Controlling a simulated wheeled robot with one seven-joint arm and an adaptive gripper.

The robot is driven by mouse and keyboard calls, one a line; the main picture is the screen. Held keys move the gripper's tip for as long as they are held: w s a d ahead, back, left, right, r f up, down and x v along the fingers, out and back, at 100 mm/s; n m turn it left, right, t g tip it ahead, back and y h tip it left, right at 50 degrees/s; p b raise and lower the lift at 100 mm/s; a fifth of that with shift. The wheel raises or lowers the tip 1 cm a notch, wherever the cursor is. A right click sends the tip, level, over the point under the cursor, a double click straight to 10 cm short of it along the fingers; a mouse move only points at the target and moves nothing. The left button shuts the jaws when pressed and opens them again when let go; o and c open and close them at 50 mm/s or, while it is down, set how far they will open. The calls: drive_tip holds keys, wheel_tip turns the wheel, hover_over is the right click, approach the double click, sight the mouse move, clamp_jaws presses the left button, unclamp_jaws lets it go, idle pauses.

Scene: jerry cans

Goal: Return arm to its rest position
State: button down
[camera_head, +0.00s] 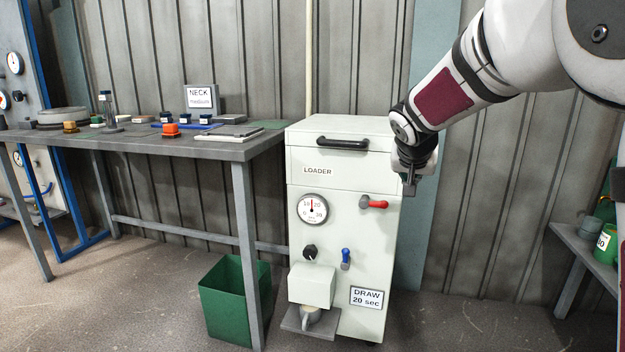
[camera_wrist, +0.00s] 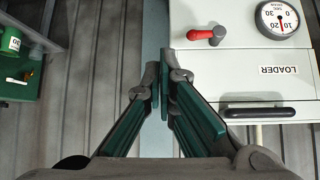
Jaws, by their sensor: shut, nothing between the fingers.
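My arm reaches in from the upper right of the head view, bent down at the wrist. My gripper (camera_head: 409,187) points down in front of the right edge of the white loader cabinet (camera_head: 310,235). In the wrist view my gripper (camera_wrist: 161,92) has its two fingers brought together with nothing between them. The loader (camera_wrist: 250,65) lies to the right of the fingers there, with its red-handled valve (camera_wrist: 207,34) close to the fingertips. I cannot tell from these views whether the fingers touch the cabinet.
A grey workbench (camera_head: 150,143) with several small items stands left of the loader. A green bin (camera_head: 228,300) is on the floor below. A grey shelf (camera_head: 580,246) with a green can (camera_head: 606,243) is at the far right. The floor between is clear.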

drive_tip(key=s+n+g+y, duration=0.1)
drive_tip(key=s+g, duration=0.3)
drive_tip(key=s, duration=2.1)
drive_tip(key=s+a+f+n+g+y, duration=0.1)
drive_tip(key=s+a+f, duration=0.1)
drive_tip(key=s, duration=0.7)
drive_tip(key=s+a+f+n+g+y, duration=0.1)
drive_tip(key=s+a+f+g, duration=0.15)
drive_tip(key=s, duration=0.65)
drive_tip(key=s+a+f+n+g+y, duration=0.1)
drive_tip(key=s+a+f, duration=0.15)
drive_tip(key=s, duration=0.65)
wheel_tip(320, 180, up, 33)
drive_tip(key=d+t+p, duration=0.1)
drive_tip(key=t+p, duration=0.3)
drive_tip(key=p, duration=2.7)
drive_tip(key=shift+w+r+n+p, duration=0.2)
drive_tip(key=shift+w+n+p, duration=0.15)
drive_tip(key=shift+w+n, duration=0.1)
